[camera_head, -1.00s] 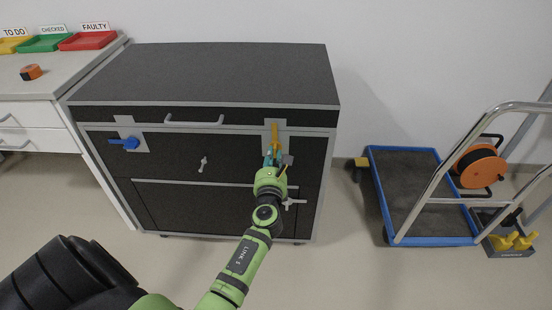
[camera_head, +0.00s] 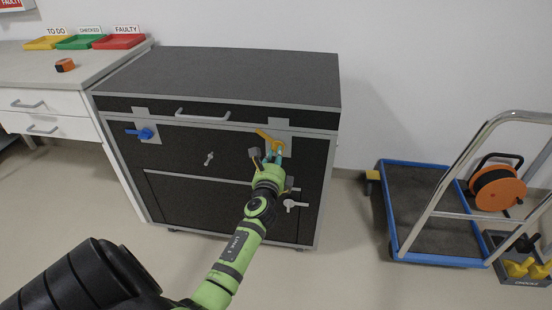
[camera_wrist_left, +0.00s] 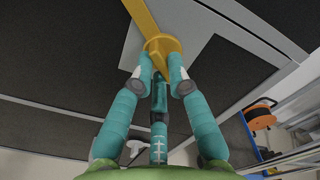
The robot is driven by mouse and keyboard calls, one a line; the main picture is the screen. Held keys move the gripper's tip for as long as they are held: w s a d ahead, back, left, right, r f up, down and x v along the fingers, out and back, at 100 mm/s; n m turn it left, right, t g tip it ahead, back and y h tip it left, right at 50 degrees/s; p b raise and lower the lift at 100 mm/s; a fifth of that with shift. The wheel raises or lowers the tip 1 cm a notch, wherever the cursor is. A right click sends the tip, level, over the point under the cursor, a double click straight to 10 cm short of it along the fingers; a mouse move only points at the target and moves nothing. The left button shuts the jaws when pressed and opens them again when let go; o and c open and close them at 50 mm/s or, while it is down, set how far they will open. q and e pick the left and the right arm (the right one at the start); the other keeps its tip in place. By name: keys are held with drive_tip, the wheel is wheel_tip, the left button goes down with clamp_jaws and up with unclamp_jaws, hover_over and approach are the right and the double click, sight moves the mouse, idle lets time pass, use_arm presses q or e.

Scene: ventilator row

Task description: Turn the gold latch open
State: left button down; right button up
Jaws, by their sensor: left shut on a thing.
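The gold latch (camera_head: 264,135) sits on a grey plate at the upper right of the dark cabinet's front (camera_head: 185,160). Its lever slants up to the left in the head view. My left gripper (camera_head: 273,154) is at the latch, its teal fingers shut on it. In the left wrist view the fingertips (camera_wrist_left: 161,78) close around the lower part of the gold latch (camera_wrist_left: 162,44), and the lever extends past them toward the top. The fingers hide part of the latch. My right gripper is out of view.
A blue latch (camera_head: 146,134) is at the cabinet's upper left. Silver T-handles (camera_head: 209,158) (camera_head: 292,204) are on its front. A blue-edged trolley (camera_head: 428,215) with an orange reel (camera_head: 497,188) stands at the right. Floor between cabinet and trolley is clear.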

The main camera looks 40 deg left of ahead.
use_arm(q)
drive_tip(key=shift+w+d+n+b, duration=0.1)
drive_tip(key=shift+n+b, duration=0.15)
drive_tip(key=shift+n, duration=1.65)
drive_tip(key=shift+d+n+b, duration=0.1)
drive_tip(key=shift+n+b, duration=0.1)
drive_tip(key=shift+n, duration=1.7)
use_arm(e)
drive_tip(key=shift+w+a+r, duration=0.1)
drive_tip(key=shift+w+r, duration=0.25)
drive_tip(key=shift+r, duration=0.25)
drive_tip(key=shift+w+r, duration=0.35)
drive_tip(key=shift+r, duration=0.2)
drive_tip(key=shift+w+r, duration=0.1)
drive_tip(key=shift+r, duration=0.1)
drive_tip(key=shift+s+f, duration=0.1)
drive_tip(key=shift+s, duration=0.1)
use_arm(q)
drive_tip(key=c, duration=1.2)
unclamp_jaws()
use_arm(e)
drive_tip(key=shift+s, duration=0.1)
